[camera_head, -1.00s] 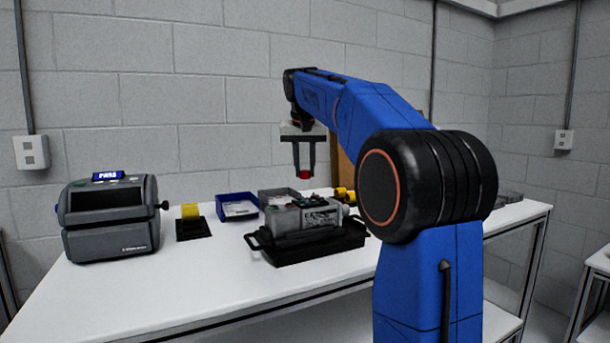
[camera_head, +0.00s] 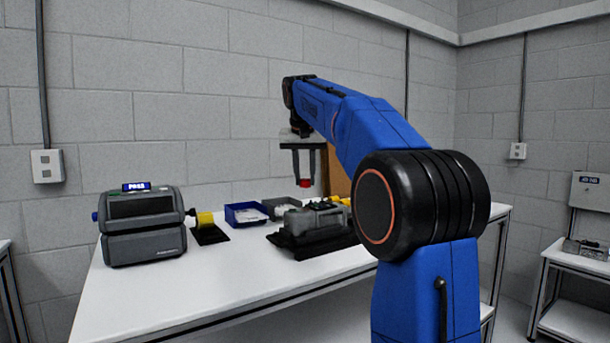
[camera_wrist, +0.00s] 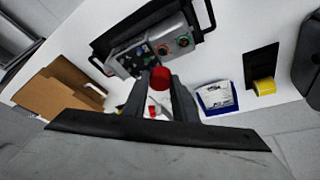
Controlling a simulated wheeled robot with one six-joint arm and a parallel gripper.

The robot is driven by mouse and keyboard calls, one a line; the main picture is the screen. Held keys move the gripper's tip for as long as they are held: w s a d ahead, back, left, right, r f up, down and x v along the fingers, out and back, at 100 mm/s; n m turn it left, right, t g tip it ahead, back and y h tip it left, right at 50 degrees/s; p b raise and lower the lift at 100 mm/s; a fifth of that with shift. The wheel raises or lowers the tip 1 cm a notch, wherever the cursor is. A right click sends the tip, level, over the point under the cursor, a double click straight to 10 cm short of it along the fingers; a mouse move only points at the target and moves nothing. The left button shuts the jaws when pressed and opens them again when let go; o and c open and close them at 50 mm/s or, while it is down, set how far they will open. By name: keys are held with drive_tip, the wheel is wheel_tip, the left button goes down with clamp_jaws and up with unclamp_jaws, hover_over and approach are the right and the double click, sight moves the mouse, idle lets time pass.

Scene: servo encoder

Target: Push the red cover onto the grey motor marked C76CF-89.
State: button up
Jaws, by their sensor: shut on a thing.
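My gripper (camera_head: 304,180) is shut on the small round red cover (camera_head: 304,184) and holds it up in the air, above and behind the grey unit on the bench. In the wrist view the red cover (camera_wrist: 160,78) sits between the two dark fingertips. The grey unit (camera_head: 312,222) lies in a black tray (camera_head: 290,246). In the wrist view this unit (camera_wrist: 146,60) shows round red and green parts on top. No C76CF-89 marking is readable, so I cannot tell which part is the named motor.
A dark grey machine (camera_head: 143,228) with a lit display stands at the left of the white bench (camera_head: 160,300). A yellow part on a black base (camera_head: 206,222) and a blue bin (camera_head: 246,214) stand between it and the tray. The front of the bench is clear.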

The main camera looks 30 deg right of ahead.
sight(306, 207)
drive_tip(key=shift+f, duration=2.9)
drive_tip(key=shift+f, duration=0.65)
idle(0.6)
drive_tip(key=o, duration=1.1)
drive_tip(key=shift+r, duration=2.85)
drive_tip(key=shift+c, duration=0.3)
clamp_jaws()
